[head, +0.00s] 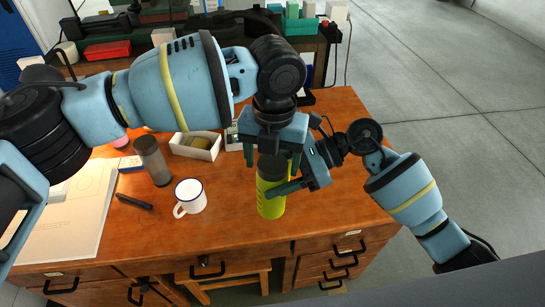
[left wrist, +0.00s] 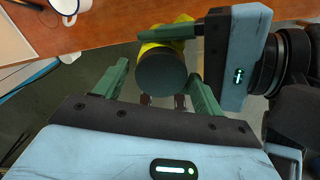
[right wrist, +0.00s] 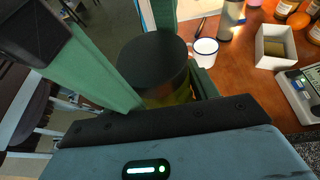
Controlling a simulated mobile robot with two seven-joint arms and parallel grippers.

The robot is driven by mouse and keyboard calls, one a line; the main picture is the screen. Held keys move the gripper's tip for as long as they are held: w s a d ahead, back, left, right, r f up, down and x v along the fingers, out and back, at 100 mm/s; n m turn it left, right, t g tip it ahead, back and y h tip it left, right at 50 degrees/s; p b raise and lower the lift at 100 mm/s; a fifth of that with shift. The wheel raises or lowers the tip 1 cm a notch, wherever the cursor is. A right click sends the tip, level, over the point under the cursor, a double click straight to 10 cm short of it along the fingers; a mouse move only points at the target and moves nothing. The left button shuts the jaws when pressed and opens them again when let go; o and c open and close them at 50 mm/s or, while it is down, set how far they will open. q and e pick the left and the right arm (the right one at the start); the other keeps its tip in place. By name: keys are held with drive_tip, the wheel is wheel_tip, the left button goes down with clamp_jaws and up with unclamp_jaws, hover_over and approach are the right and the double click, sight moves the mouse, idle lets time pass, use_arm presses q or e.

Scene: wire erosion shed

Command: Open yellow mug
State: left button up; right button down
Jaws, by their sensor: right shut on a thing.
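The yellow mug is a tall yellow-green flask (head: 270,203) with a dark lid (head: 271,165), upright near the desk's front edge. My right gripper (head: 279,184) is shut on its upper body from the right. My left gripper (head: 272,158) points down from above and is open, one finger on each side of the lid. In the left wrist view the round lid (left wrist: 162,72) sits between the spread left fingers (left wrist: 160,82). In the right wrist view the lid (right wrist: 152,62) hides part of the yellow body.
A white enamel mug (head: 190,196) stands left of the flask. The desk (head: 345,195) is clear to the right.

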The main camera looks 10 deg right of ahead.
use_arm(q)
drive_tip(key=shift+o, duration=0.3)
drive_tip(key=shift+d, duration=0.1)
wheel_tip(320, 180, up, 4)
drive_tip(key=shift+d+f, duration=0.1)
drive_tip(key=shift+f, duration=0.05)
drive_tip(key=shift+r, duration=0.45)
